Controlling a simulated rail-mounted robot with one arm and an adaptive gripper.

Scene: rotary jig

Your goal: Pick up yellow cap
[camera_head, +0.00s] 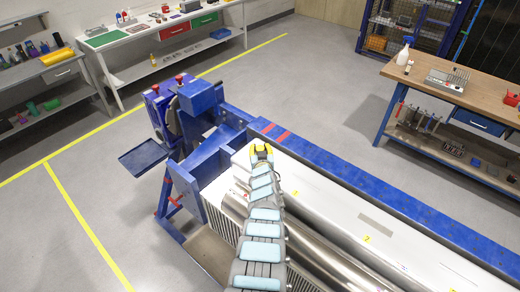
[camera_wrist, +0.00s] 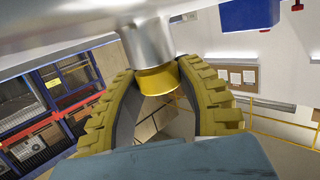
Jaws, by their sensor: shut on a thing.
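The yellow cap (camera_wrist: 157,80) shows in the wrist view at the end of a silver cylinder (camera_wrist: 147,45). My gripper (camera_wrist: 155,76) has its two ribbed yellow fingers on either side of the cap, shut on it. The cap still sits against the cylinder's end, with no gap visible between them. In the head view my gripper (camera_head: 262,151) is a small yellow shape above the white machine top, and I cannot make out the cap apart from the fingers there.
The blue rotary jig (camera_head: 201,97) stands just beyond my gripper, with a dark tray (camera_head: 143,158) on its left. A long blue beam (camera_head: 345,180) runs to the lower right. A wooden workbench (camera_head: 465,91) stands at the right. Grey floor lies open between.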

